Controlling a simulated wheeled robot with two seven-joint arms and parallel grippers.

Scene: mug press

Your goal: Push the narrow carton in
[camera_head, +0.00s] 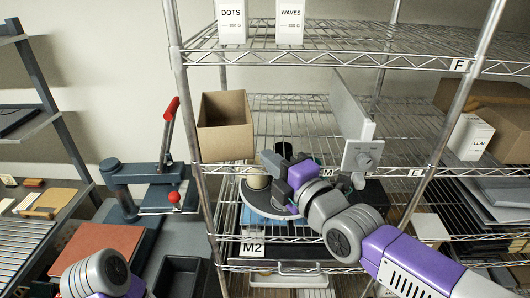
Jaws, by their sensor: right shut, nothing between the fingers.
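An open brown carton (225,128) stands at the left end of the middle wire shelf, beside the left post, and seems to stick out past the shelf's front edge. My right gripper (275,162) is shut and empty. It is to the right of the carton and a little lower, in front of the rack; I see a gap between them in the picture. My left arm shows only at the lower left, and its gripper is out of the picture.
White boxes marked DOTS (231,22) and WAVES (290,22) stand on the top shelf. A round dark tray (254,199) with a cup is below. A red-handled press (140,175) stands left.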

